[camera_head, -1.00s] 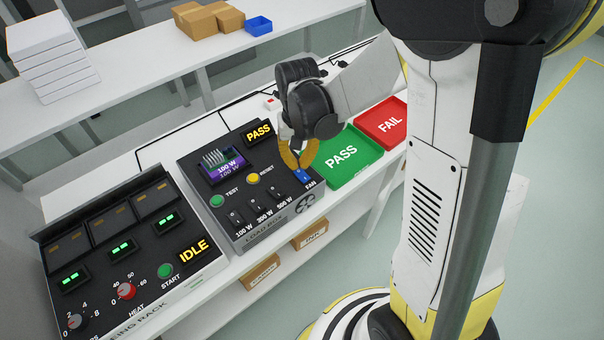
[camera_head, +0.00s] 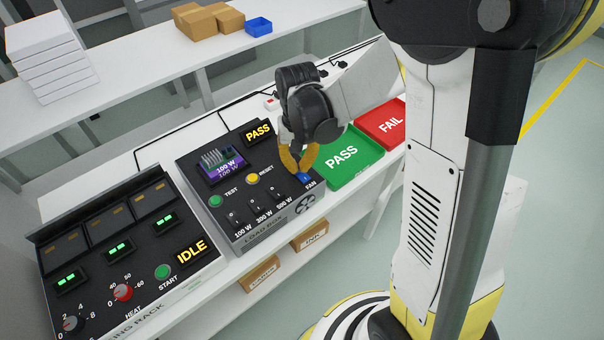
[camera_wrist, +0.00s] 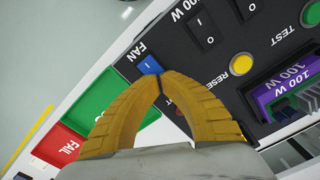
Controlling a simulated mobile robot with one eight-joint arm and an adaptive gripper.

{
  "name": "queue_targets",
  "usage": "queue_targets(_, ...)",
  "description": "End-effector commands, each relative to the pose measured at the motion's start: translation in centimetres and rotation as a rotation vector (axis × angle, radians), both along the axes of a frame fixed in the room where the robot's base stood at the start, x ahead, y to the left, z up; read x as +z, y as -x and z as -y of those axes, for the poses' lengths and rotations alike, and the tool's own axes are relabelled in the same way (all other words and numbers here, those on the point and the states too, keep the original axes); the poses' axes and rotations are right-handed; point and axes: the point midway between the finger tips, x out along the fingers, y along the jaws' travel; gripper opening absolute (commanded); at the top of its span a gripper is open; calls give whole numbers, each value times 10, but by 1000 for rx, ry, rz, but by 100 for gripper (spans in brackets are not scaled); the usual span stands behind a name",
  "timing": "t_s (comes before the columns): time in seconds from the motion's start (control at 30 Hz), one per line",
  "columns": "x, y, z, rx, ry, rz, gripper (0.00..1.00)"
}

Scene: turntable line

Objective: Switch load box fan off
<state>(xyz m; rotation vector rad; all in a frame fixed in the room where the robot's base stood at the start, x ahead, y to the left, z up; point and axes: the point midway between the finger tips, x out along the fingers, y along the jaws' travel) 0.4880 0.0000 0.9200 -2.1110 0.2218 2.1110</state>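The load box (camera_head: 262,206) is a dark-topped panel in the head view, with TEST and RESET buttons and a row of toggle switches. The blue fan switch (camera_head: 304,178) sits at its right front corner beside the FAN label. In the wrist view the fan switch (camera_wrist: 150,66) shows a white line mark. My gripper (camera_head: 300,174) points down at the switch, and its yellow fingertips (camera_wrist: 159,76) meet right beside it. They look shut with nothing between them. They partly cover the switch, and I cannot tell whether they touch it.
A green PASS tray (camera_head: 345,160) and a red FAIL tray (camera_head: 385,128) lie right of the load box. The heating rack (camera_head: 130,255), showing IDLE, stands to the left. RESET button (camera_wrist: 240,65) is near the fingers.

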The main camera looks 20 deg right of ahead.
Motion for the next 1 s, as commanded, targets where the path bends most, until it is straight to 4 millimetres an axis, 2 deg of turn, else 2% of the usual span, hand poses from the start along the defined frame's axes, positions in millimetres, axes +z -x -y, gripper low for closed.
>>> queue_targets(0.67, -10, 0, 0, 0, 0, 0, 0)
queue_targets(0.83, -5, 0, 0, 0, 0, 0, 0)
queue_targets(1.0, 10, 0, 0, 0, 0, 0, 0)
